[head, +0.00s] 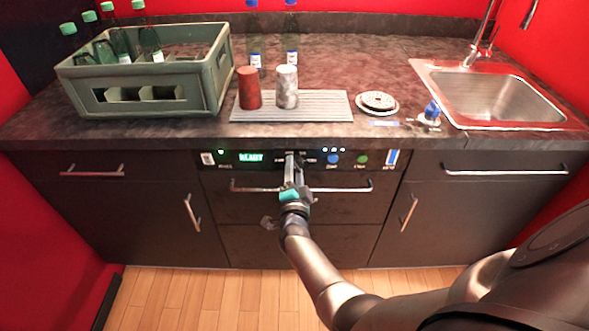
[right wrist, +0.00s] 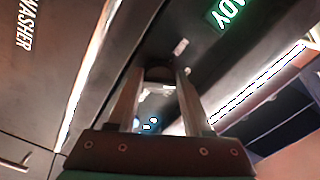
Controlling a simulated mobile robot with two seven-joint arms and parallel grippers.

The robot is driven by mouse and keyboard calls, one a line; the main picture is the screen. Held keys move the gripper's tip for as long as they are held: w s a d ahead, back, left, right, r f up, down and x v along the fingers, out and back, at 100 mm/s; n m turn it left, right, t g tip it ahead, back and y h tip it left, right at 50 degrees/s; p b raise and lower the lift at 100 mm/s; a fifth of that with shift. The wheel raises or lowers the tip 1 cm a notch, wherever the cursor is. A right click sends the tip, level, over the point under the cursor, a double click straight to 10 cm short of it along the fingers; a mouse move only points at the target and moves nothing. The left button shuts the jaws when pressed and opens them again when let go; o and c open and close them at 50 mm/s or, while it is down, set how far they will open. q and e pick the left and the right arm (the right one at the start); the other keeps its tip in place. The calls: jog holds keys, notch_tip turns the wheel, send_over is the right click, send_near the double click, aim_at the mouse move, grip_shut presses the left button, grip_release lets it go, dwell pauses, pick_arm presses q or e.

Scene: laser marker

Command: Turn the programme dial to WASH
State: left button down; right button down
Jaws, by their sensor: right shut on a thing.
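The dishwasher's dark control panel (head: 285,159) runs under the counter edge, with a green lit display (head: 251,157) that seems to read READY. My right gripper (head: 291,156) reaches up to the middle of the panel and covers the dial in the head view. In the right wrist view the dark round dial (right wrist: 159,74) sits between the two fingertips of my right gripper (right wrist: 159,82), which is shut on it. The dial's pointer and the word WASH cannot be made out. My left gripper is not in view.
A long door handle (head: 342,189) runs just below the panel, behind my gripper. A sink (head: 500,95) is at right.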

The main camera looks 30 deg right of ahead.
dwell(0.4)
jog(key=shift+c, duration=1.6)
grip_release()
jog(key=shift+s+a+p, duration=0.25)
jog(key=shift+s+p, duration=0.05)
jog(key=shift+s, duration=0.15)
jog(key=p+v, duration=0.5)
jog(key=v, duration=0.9)
jog(key=shift+s, duration=0.15)
